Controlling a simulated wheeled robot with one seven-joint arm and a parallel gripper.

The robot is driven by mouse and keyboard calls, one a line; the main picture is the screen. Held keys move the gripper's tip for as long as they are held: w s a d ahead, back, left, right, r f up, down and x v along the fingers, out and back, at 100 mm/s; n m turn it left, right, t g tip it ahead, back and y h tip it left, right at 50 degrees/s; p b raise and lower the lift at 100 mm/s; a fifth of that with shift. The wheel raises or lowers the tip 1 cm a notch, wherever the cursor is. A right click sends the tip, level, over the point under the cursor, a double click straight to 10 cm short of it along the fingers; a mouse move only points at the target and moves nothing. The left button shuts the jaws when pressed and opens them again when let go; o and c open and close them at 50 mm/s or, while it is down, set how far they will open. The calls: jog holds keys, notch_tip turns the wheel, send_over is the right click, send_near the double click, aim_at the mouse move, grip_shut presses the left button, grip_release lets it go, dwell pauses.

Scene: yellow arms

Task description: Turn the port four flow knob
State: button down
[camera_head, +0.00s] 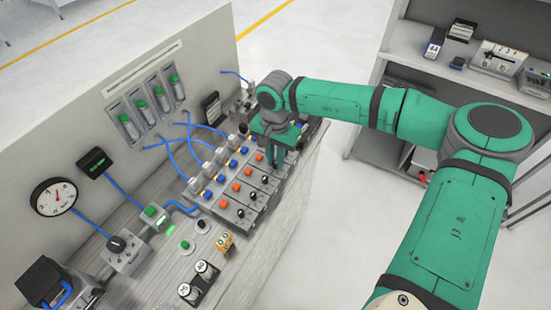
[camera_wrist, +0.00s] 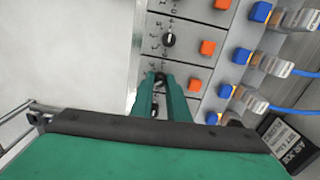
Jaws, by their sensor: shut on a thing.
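A row of small black flow knobs runs along the near edge of the grey valve block (camera_head: 229,214) on the bench. Three show in the head view, one of them a black knob (camera_head: 265,180). In the wrist view my gripper (camera_wrist: 161,85) is shut around a dark knob (camera_wrist: 160,76), mostly hidden between the fingers. The neighbouring knob (camera_wrist: 169,40) stands clear with a pale pointer line. Port labels are too small to read.
Orange buttons (camera_head: 249,171) and blue fittings (camera_head: 232,163) with blue hoses stand beside the knobs. A round gauge (camera_head: 54,197) and flow tubes (camera_head: 141,115) are on the back panel. Open floor lies right of the bench, before a shelf (camera_head: 424,64).

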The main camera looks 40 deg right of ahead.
jog(key=shift+d+r+n, duration=0.15)
jog(key=shift+n, duration=0.75)
jog(key=c, duration=1.7)
grip_release()
notch_tip(320, 180, up, 11)
jog(key=shift+f, duration=0.15)
